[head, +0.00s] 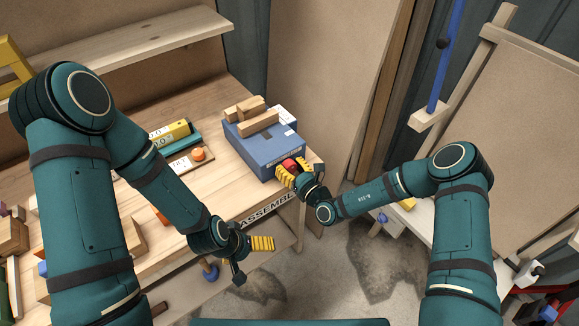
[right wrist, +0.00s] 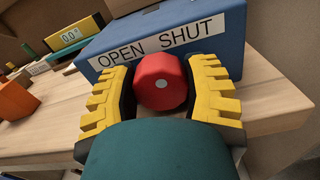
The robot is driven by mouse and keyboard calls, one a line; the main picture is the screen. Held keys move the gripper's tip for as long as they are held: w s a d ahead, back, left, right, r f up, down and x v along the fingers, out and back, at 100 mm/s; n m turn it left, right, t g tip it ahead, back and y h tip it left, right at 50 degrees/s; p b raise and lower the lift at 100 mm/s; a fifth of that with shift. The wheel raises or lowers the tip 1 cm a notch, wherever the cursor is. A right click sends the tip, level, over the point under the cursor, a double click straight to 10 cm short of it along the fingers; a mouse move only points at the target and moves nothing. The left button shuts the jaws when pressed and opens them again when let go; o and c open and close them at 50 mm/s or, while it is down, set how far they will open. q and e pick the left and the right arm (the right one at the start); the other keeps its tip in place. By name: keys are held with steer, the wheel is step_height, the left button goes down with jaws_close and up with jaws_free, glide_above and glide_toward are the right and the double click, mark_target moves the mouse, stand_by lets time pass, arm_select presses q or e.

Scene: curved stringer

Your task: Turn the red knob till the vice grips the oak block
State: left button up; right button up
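The red knob (head: 290,165) is on the front of a blue box (head: 262,148) at the right end of the workbench. In the right wrist view the knob (right wrist: 160,82) faces me, below a label reading OPEN on the left and SHUT on the right. My right gripper (head: 289,172) has its yellow fingers on both sides of the knob, close against it. Pale wooden pieces (head: 258,123) lie on top of the box; I cannot tell which is the oak block or whether it is gripped. My left gripper (head: 262,244) is over the bench's front edge, away from the box; its finger opening is unclear.
Wooden blocks lie at the far left. Boards lean behind; a pale table (head: 415,225) stands right. Floor between is open.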

steer(key=shift+m+p, duration=0.75)
steer(key=shift+m, duration=0.55)
steer(key=shift+m+p, duration=0.55)
steer(key=shift+m, duration=1.05)
steer(key=shift+f, duration=0.1)
steer(key=o, duration=1.2)
steer(key=shift+d, duration=0.15)
